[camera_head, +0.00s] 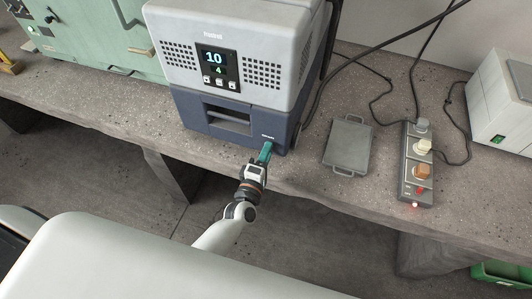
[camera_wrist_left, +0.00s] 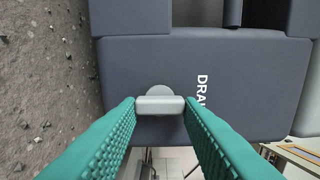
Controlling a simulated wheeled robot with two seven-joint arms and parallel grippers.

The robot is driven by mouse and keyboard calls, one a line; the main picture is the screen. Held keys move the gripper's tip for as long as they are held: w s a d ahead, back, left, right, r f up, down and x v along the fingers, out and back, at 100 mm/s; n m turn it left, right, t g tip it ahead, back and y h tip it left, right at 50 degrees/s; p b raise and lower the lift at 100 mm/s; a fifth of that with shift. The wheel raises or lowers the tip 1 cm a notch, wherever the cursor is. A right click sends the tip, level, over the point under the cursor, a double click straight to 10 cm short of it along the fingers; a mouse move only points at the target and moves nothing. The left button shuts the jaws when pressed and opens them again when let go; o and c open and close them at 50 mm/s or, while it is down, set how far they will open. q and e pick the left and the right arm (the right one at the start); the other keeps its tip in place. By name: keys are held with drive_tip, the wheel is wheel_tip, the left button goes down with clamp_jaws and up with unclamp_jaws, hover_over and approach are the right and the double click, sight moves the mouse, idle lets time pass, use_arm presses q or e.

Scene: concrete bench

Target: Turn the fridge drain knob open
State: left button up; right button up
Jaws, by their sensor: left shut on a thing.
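The fridge unit (camera_head: 232,60) is a box with a light grey top and a dark blue lower part, standing on the bench. My left gripper (camera_head: 267,147) is at the lower right of its front. In the left wrist view the drain knob (camera_wrist_left: 160,104) is a small light grey bar on a round base, on the dark panel beside white lettering that reads "DRA". The green ridged fingers of my left gripper (camera_wrist_left: 160,106) are shut on the bar's two ends. The knob is hidden in the head view. My right gripper is not in view.
A grey tray (camera_head: 348,146) with handles lies right of the fridge unit. A power strip (camera_head: 407,190) with several plugs and cables is further right. A pale box (camera_head: 492,95) stands at the far right. A green machine (camera_head: 88,38) stands at the left.

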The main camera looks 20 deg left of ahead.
use_arm(q)
drive_tip(key=shift+f, duration=0.1)
drive_tip(key=o, duration=1)
drive_tip(key=s+b, duration=0.1)
drive_tip(key=s, duration=1.1)
drive_tip(key=shift+a, duration=0.15)
